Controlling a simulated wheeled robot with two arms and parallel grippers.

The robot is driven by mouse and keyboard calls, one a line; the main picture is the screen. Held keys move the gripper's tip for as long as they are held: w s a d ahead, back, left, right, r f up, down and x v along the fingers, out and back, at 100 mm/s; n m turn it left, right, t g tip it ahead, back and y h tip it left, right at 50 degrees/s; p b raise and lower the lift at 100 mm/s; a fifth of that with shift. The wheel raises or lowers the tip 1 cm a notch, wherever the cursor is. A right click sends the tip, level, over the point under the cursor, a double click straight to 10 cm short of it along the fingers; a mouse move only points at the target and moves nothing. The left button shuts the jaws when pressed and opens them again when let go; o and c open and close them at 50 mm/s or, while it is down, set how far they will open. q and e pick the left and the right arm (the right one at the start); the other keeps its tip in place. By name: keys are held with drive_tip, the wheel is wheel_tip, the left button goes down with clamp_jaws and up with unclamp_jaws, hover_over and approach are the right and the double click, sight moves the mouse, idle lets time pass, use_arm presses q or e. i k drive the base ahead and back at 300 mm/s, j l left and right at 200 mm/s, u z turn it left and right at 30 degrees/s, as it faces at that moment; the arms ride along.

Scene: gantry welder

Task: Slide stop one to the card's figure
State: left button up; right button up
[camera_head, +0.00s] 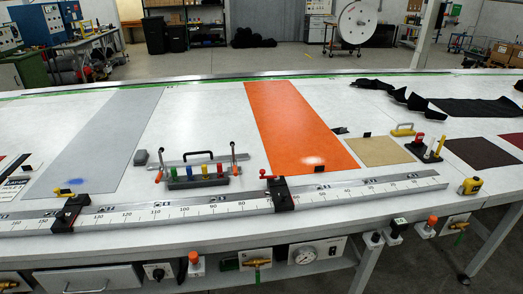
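A long white ruler rail (180,212) lies along the front of the table, its numbers falling from left to right. A black stop with a red lever (282,195) sits on it right of the 80 mark. A second black stop with a yellow lever (70,213) sits on it further left, left of the 130 mark. I cannot tell which of them is stop one. A white printed card (13,187) lies at the left edge of the view, partly cut off; its figure is too small to read. Neither of my grippers is in view.
A rack with coloured pegs (200,177) stands behind the rail between the stops. A yellow tape measure (470,186) sits near the rail's right end. Grey (110,130) and orange (295,120) sheets lie on the table. Knobs and a gauge (305,255) line the front edge.

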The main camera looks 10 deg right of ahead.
sight(283, 201)
drive_tip(key=i+j+u, duration=0.25)
drive_tip(key=j, duration=0.25)
drive_tip(key=i+j+u, duration=0.15)
drive_tip(key=j+u, duration=0.15)
drive_tip(key=j, duration=0.25)
drive_tip(key=i+j+u, duration=0.25)
drive_tip(key=j, duration=0.2)
drive_tip(key=i+j+u, duration=0.25)
drive_tip(key=i+j+z, duration=0.1)
drive_tip(key=z, duration=2.3)
drive_tip(key=i+l+u, duration=0.2)
drive_tip(key=i+l, duration=0.45)
